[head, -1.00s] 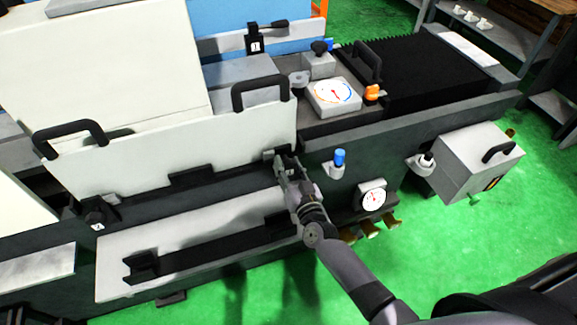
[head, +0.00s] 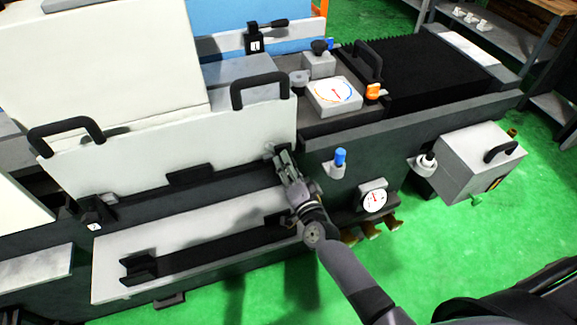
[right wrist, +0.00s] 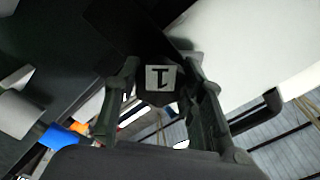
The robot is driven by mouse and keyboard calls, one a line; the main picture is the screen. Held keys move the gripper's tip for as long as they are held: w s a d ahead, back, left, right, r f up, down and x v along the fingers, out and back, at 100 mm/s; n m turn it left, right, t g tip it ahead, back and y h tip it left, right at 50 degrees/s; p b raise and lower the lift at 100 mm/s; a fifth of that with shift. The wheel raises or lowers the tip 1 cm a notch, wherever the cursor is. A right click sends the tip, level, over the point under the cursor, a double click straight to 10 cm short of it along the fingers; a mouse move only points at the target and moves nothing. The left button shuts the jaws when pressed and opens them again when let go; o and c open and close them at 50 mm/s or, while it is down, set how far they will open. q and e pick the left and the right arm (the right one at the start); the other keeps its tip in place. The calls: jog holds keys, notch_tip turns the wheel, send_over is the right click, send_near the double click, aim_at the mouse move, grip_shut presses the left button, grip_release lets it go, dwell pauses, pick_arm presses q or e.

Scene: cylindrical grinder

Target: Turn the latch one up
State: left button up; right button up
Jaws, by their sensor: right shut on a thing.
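Latch one, a small dark block with a white plate marked 1 (right wrist: 160,78), is between the two fingers in the right wrist view. In the head view it sits at the lower right corner of the white guard door (head: 200,140), mostly hidden by my gripper. My right gripper (head: 279,156) is shut on the latch there; its fingers (right wrist: 160,92) flank the block in the right wrist view. My left gripper is not in view.
A second dark latch with a white label (head: 92,222) is at the door's lower left corner. A blue knob (head: 340,157) and a round gauge (head: 374,199) are right of my gripper. A long black rail (head: 205,250) lies below the door.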

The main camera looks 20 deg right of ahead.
dwell(0.3)
jog(key=o, duration=1.2)
jog(key=s, duration=1.2)
jog(key=shift+d, duration=0.2)
